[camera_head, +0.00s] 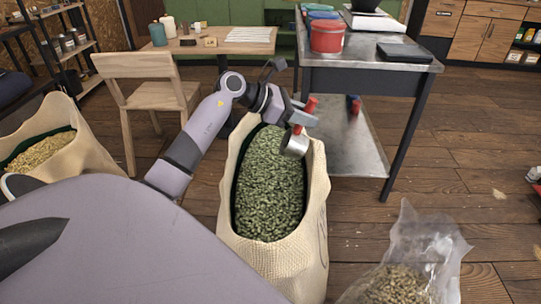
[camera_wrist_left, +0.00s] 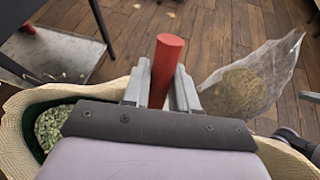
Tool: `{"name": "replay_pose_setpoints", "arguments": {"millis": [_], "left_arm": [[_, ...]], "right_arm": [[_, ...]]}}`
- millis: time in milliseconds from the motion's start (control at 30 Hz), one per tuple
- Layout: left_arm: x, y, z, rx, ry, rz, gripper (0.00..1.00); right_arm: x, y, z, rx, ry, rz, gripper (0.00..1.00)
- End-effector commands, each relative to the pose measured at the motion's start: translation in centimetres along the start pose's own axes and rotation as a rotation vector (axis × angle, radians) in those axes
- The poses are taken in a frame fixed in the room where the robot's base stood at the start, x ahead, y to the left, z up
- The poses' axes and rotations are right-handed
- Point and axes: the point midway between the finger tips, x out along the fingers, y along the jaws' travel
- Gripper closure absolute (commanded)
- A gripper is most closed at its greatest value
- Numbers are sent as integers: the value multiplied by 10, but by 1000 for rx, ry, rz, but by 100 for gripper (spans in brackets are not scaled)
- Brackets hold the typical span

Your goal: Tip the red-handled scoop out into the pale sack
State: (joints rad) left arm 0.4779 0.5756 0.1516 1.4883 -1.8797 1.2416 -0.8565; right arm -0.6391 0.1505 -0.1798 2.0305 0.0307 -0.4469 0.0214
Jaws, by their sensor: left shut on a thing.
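The red-handled scoop (camera_head: 295,144) has a grey metal cup and a red handle, which also shows upright in the left wrist view (camera_wrist_left: 166,70). My left gripper (camera_head: 303,116) is shut on the handle; the fingers flank it in the left wrist view (camera_wrist_left: 160,90). The cup hangs above the far right part of the pale sack (camera_head: 315,195), an open burlap sack full of greenish beans. Whether the cup holds anything I cannot tell. My right gripper is not in view.
A metal-topped table (camera_head: 368,62) with a lower shelf stands just behind the sack, bearing a red tub (camera_head: 327,36). A clear plastic bag (camera_head: 425,245) of beans is at lower right. Another burlap sack (camera_head: 85,150) and a wooden chair (camera_head: 135,66) are left.

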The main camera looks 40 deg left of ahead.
Motion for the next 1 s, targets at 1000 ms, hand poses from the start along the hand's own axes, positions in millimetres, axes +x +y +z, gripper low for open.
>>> {"name": "replay_pose_setpoints", "arguments": {"millis": [1000], "left_arm": [[-17, 4, -3, -28, -136, 0, 100]], "right_arm": [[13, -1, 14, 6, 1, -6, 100]]}}
